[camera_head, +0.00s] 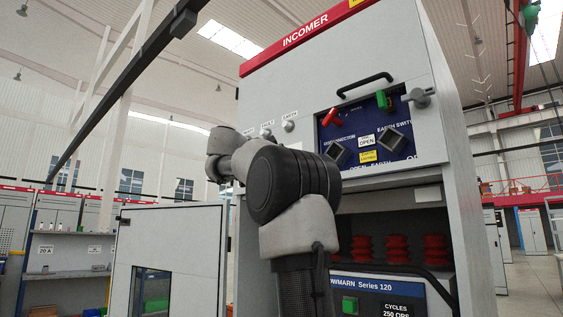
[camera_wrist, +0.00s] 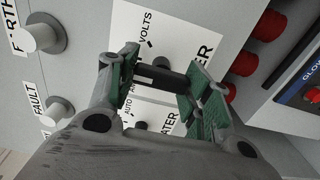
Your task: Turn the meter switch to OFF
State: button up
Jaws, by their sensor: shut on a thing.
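In the wrist view my gripper (camera_wrist: 160,78) has its green-padded fingers on either side of the black handle of the meter switch (camera_wrist: 158,72) and is shut on it. The switch sits on a white label plate (camera_wrist: 185,30) with "VOLTS" and a partly hidden word ending in "ER". The handle lies across the gap between the fingers. The fingers hide part of the plate, and I cannot read the switch's position. In the head view the gripper and the meter switch are hidden behind my arm.
A second black switch (camera_wrist: 140,125), near "AUTO", sits just below the gripped one. Fault (camera_wrist: 58,110) and earth (camera_wrist: 40,38) knobs lie left; red knobs (camera_wrist: 272,25) lie right. The INCOMER cabinet (camera_head: 345,60) has an open lower door (camera_head: 165,255) and a protruding black handle (camera_head: 365,84).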

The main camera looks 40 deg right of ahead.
jog(key=o, duration=1)
jog(key=shift+a, duration=0.1)
jog(key=a, duration=0.7)
jog(key=s+a, duration=0.1)
jog(key=a, duration=0.3)
jog(key=shift+a, duration=0.35)
